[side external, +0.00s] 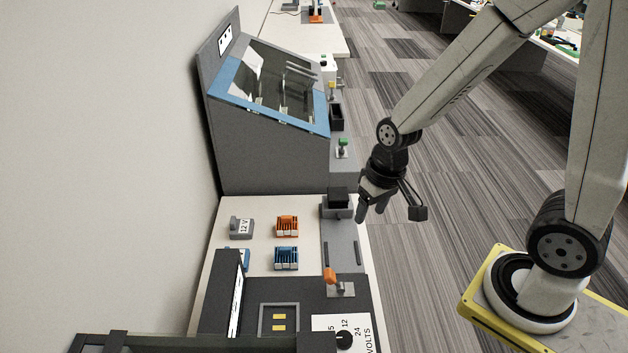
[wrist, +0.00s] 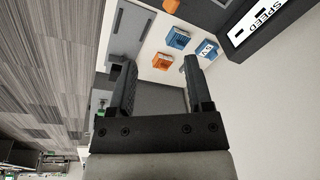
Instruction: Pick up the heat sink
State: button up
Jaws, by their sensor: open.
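No part is labelled as the heat sink. Two finned blocks look most like one: an orange block (side external: 287,226) and a blue block (side external: 286,258), lying apart on the white bench top. In the wrist view the orange block (wrist: 163,61) shows between my fingertips and the blue block (wrist: 178,38) just above it, both some distance beyond them. My gripper (side external: 370,212) is open and empty, raised near the bench's right edge, right of both blocks. Its two spread fingers also show in the wrist view (wrist: 160,64).
A grey 12 V block (side external: 241,228) sits left of the orange block. A grey fixture strip (side external: 341,238) with a black block (side external: 338,197) lies between gripper and blocks. A tall console (side external: 270,150) stands behind; a dark panel (side external: 230,300) with an orange lever (side external: 329,275) stands in front.

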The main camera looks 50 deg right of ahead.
jog(key=w+a+f+m+g+y, duration=0.2)
jog(key=w+f+m+y, duration=0.2)
jog(key=w+f+m, duration=0.3)
jog(key=m+t+y, duration=0.5)
jog(key=m+t, duration=0.5)
jog(key=m, duration=0.8)
send_near(289, 248)
jog(key=x, duration=0.3)
jog(key=shift+w+a, duration=0.1)
jog(key=shift+w+a, duration=0.1)
jog(key=shift+x, duration=1.2)
jog(key=shift+a+f, duration=0.1)
jog(key=shift+x, duration=2.5)
